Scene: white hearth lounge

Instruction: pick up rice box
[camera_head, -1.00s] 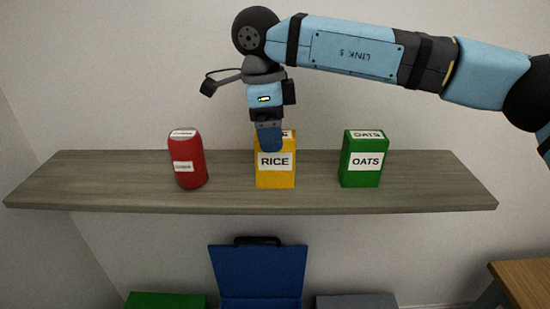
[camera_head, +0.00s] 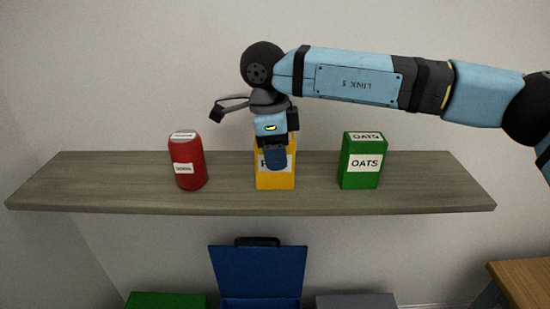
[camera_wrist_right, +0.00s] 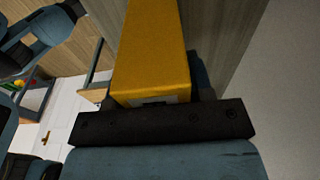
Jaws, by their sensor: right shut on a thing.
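The yellow rice box (camera_head: 275,182) stands upright on the grey wooden shelf (camera_head: 325,196), between a red can and a green box. My right gripper (camera_head: 276,160) comes down from above and is shut on the box, covering most of its label. In the right wrist view the yellow box (camera_wrist_right: 153,55) lies close against the dark gripper body (camera_wrist_right: 160,125); the fingertips are mostly hidden there. My left gripper is not in view.
A red can (camera_head: 187,162) stands to the left and a green oats box (camera_head: 361,163) to the right, both with clear shelf around them. Below the shelf are an open blue case (camera_head: 258,272), a green box (camera_head: 166,300) and a grey one (camera_head: 356,301). A wooden table (camera_head: 525,282) is at lower right.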

